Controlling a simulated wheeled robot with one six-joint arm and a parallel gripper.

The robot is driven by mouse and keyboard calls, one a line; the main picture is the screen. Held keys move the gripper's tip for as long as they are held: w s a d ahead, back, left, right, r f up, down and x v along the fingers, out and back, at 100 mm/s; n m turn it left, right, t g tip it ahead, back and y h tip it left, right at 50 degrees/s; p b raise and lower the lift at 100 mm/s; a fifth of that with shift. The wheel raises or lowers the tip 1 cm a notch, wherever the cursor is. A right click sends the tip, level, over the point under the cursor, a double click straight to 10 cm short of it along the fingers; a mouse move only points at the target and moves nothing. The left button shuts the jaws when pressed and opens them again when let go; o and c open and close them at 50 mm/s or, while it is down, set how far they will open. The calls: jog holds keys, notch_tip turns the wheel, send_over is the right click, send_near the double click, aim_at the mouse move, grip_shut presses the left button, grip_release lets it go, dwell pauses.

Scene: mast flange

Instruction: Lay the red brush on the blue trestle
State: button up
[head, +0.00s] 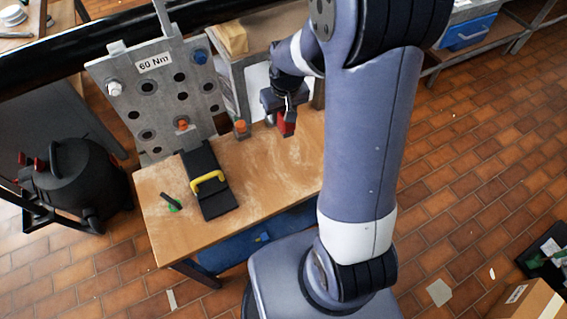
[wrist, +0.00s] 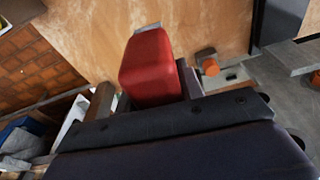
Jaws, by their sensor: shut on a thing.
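The red brush (head: 287,126) is a red block-like piece hanging below my gripper (head: 283,112) in the head view, over the back right of the wooden bench. In the wrist view the brush (wrist: 150,68) sits between the two jaws, with a pale strip at its far end. My gripper (wrist: 147,92) is shut on it and holds it above the bench top; the gap below it is hard to judge. I cannot pick out the blue trestle for certain. A blue surface (head: 262,240) shows low under the bench's front edge, partly hidden by my base.
A grey flange plate (head: 155,95) marked 60 Nm stands behind. The bench's right part is clear.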

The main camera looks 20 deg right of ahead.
jog(key=shift+s+f+b, duration=0.15)
jog(key=shift+f+b, duration=0.85)
jog(key=shift+f, duration=0.4)
notch_tip(320, 180, down, 10)
jog(key=shift+r+b, duration=0.2)
jog(key=shift+b, duration=0.2)
jog(key=shift+f+b, duration=0.55)
jog(key=o, duration=1)
jog(key=shift+o, duration=0.2)
jog(key=shift+r, duration=0.1)
